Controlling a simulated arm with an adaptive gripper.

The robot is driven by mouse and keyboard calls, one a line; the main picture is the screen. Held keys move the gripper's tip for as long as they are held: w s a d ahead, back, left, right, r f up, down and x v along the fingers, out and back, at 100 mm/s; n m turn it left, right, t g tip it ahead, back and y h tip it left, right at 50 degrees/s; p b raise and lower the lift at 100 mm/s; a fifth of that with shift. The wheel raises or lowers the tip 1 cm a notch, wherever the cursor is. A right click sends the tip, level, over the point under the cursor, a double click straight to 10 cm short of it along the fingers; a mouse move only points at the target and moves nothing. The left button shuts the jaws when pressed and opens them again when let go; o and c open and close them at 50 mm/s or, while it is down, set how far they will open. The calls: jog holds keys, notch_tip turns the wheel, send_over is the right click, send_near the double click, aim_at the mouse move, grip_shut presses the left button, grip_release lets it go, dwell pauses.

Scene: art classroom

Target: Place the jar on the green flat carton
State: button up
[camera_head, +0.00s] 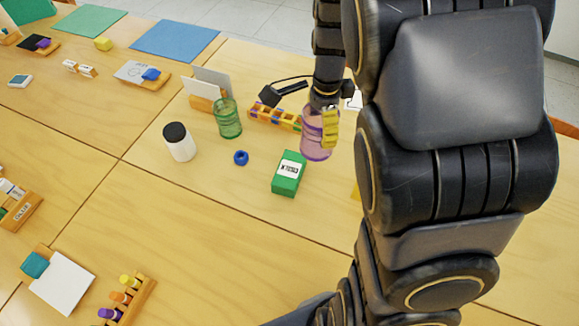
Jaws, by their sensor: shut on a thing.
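A see-through pinkish-purple jar (315,145) is in the head view, right of centre. My gripper (329,125), with a yellow finger showing, is shut on this jar from above. The jar looks upright; whether its base touches the table is hard to tell. The green carton (286,180) with a white label lies on the table just in front and to the left of the jar, apart from it. My arm hides the area to the right.
A see-through green container (228,118), a white bottle with black lid (181,148) and a small blue ring (241,158) stand left of the carton. A wooden rack with coloured blocks (272,118) and a black lamp-like object (283,91) are behind.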

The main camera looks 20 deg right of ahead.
jog(key=s+a, duration=0.6)
jog(key=s, duration=0.2)
send_over(290, 168)
jog(key=shift+f, duration=6.55)
jog(key=shift+f, duration=0.1)
jog(key=o, duration=1.1)
